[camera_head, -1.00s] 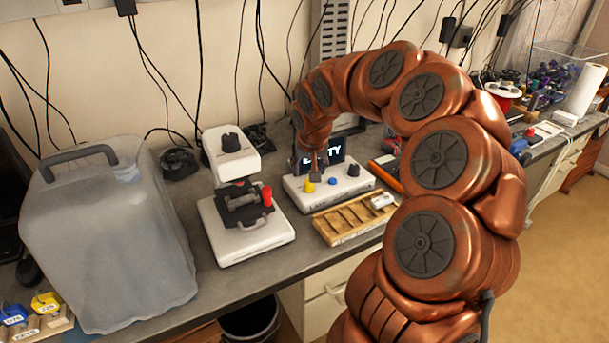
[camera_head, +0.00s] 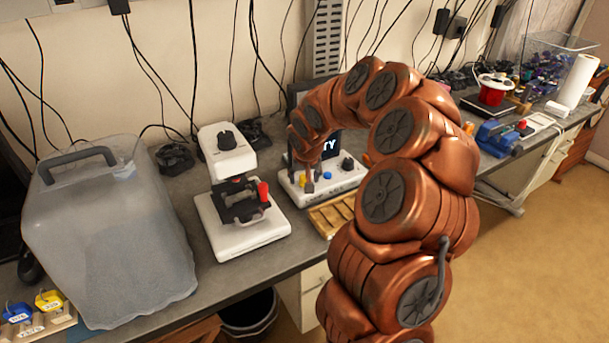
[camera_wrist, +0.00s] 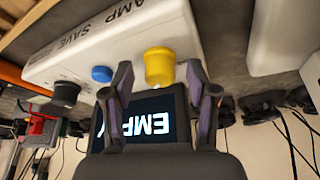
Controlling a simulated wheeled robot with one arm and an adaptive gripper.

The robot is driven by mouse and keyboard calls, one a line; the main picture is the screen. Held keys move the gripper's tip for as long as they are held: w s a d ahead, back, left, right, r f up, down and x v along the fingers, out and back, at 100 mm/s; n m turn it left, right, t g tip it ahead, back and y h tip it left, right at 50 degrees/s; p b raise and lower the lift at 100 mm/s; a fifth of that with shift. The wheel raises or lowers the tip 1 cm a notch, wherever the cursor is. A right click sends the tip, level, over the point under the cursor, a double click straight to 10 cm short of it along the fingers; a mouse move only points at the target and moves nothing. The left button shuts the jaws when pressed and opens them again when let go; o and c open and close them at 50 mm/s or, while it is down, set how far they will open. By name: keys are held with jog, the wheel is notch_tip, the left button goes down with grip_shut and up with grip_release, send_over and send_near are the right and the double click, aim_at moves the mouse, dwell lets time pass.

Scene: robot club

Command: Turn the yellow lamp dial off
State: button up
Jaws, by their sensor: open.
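Lettering reading "AMP SAVE" is on the box near the dial. My gripper (camera_wrist: 159,74) is open, with one finger on each side of the dial; I cannot tell whether they touch it. In the head view my gripper (camera_head: 309,184) is at the left end of the white box (camera_head: 333,183) and hides the yellow dial.
A blue button (camera_wrist: 102,74) and a black knob (camera_wrist: 66,93) sit beside the dial. Behind them is a lit display (camera_wrist: 148,122).

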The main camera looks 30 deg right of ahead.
grip_shut()
dwell(0.5)
jog(key=shift+n, duration=0.3)
jog(key=n+y, duration=0.1)
jog(key=n, duration=0.2)
jog(key=shift+t+p, duration=0.3)
jog(key=shift+p, duration=0.1)
jog(key=n+y, duration=0.2)
jog(key=n, duration=0.2)
jog(key=shift+d+b, duration=0.15)
jog(key=shift+b, duration=0.2)
jog(key=n+y+b, duration=0.1)
jog(key=n+b, duration=0.1)
jog(key=n+g+b, duration=0.1)
jog(key=n+b, duration=0.1)
jog(key=n, duration=0.1)
jog(key=shift+w+d+f+n+y, duration=0.1)
jog(key=shift+d+f+n+y, duration=0.05)
jog(key=shift+n+y, duration=0.2)
jog(key=shift+n+g+y+b, duration=0.35)
jog(key=shift+n+b, duration=0.4)
jog(key=shift+n, duration=0.4)
jog(key=shift+n+g+y+b, duration=0.2)
jog(key=shift+n+g+b, duration=0.4)
jog(key=shift+n, duration=0.5)
